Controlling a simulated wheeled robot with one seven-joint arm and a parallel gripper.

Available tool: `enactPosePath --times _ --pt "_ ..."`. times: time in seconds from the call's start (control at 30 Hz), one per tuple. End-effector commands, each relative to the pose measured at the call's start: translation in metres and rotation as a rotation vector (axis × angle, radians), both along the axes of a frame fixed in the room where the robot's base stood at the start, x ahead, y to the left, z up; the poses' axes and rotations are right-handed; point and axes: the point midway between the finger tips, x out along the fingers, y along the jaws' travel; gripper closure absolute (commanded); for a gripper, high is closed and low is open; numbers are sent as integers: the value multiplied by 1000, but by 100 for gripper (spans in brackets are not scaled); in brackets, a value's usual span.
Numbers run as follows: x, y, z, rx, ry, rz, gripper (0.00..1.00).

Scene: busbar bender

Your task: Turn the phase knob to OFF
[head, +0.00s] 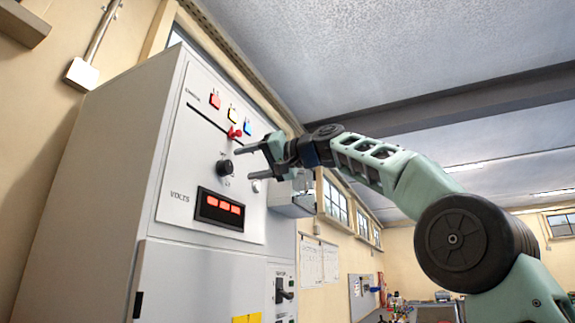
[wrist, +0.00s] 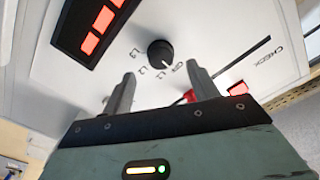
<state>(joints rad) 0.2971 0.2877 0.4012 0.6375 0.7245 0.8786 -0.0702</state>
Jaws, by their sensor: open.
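The phase knob (head: 224,167) is a round black knob on the light grey panel of a tall cabinet. It also shows in the wrist view (wrist: 160,53), with small position labels around its lower side. A pale mark on it points down and slightly right in the wrist view; I cannot tell exactly which label it meets. My gripper (head: 246,163) is open and empty, facing the panel to the right of the knob in the head view. In the wrist view, the fingertips (wrist: 160,69) lie to either side of the knob's lower side, seemingly apart from it.
A red slider handle (head: 234,132) sits in a slot above the knob, close to my upper finger. The lit VOLTS display (head: 220,209) is below. A grey box (head: 291,200) juts out at right.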

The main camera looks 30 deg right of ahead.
Motion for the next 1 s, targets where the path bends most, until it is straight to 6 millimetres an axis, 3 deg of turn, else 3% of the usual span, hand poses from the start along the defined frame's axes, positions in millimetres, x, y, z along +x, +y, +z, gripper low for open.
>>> enactPosePath --times 0.3,0.5,0.7,1.0 --pt "-61 -46 -5 -1 -1 -5 41" --pt "-87 -65 -3 -1 2 -3 41" --pt "-98 -71 -2 -2 1 0 41" --pt "-98 -71 -1 -1 2 2 41"
